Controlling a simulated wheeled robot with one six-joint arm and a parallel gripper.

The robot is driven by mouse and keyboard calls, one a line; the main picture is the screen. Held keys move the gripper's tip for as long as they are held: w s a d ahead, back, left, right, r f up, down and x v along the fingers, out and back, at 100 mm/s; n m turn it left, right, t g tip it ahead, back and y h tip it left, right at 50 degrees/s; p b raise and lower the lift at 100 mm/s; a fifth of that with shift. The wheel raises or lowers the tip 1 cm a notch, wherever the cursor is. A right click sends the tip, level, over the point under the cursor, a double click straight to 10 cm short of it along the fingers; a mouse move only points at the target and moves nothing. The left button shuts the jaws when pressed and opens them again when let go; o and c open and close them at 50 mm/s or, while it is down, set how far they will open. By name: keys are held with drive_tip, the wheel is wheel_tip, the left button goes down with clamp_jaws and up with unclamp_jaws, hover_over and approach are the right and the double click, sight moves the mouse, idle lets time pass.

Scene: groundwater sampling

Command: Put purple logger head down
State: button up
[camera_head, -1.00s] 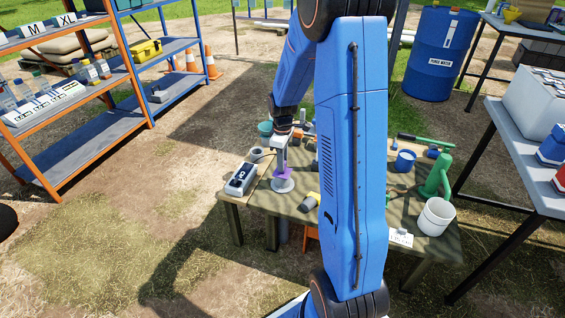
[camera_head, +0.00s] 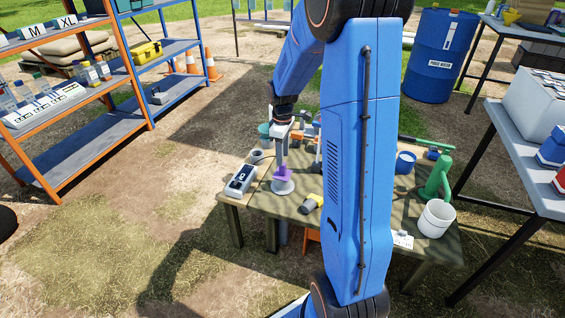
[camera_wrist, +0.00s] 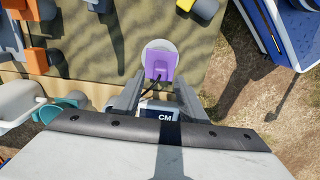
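A grey-white meter (camera_head: 240,181) lies left of the base, close to the table edge. A yellow-and-dark tool (camera_head: 311,204) lies to the right. My arm hides the table's middle.

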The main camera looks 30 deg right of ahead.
drive_tip(key=s+a+r+m+t, duration=0.1)
drive_tip(key=s+a+r, duration=0.2)
drive_tip(key=r, duration=0.4)
drive_tip(key=s+a+r+m, duration=0.1)
drive_tip(key=s+a+r, duration=0.15)
drive_tip(key=r, duration=0.35)
drive_tip(key=s+a+r+m+t, duration=0.2)
drive_tip(key=s+a, duration=0.3)
drive_tip(key=s, duration=0.7)
drive_tip(key=s+a+r+m+t, duration=0.1)
drive_tip(key=s+a+r+m, duration=0.2)
drive_tip(key=s, duration=0.9)
drive_tip(key=shift+s+a+m+t, duration=0.3)
drive_tip(key=shift+s+a+t, duration=0.1)
drive_tip(key=shift+a, duration=0.75)
drive_tip(key=shift+r, duration=0.1)
drive_tip(key=shift+c, duration=0.9)
